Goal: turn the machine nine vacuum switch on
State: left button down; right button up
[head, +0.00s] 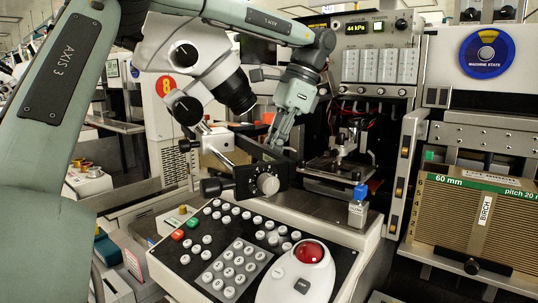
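The machine in front of me has an upper panel with a small display (358,29) reading 44 kPa, lettering that seems to begin with VACUUM, and a black knob (401,23) at its right. Which control is the vacuum switch, and its position, I cannot make out. No number nine shows. My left gripper (277,139) hangs from the arm coming in from the left. My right gripper is out of view.
A white microscope (205,65) and a dial unit (266,183) stand near my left gripper. A keypad console (228,248) with a red trackball (309,252) is in front. A red 8 sign (167,87) is at left; a slotted BIRCH magazine (470,226) is at right.

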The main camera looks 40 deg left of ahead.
pick_arm(q)
jog(key=c, duration=1.5)
grip_release()
jog(key=shift+c, duration=0.2)
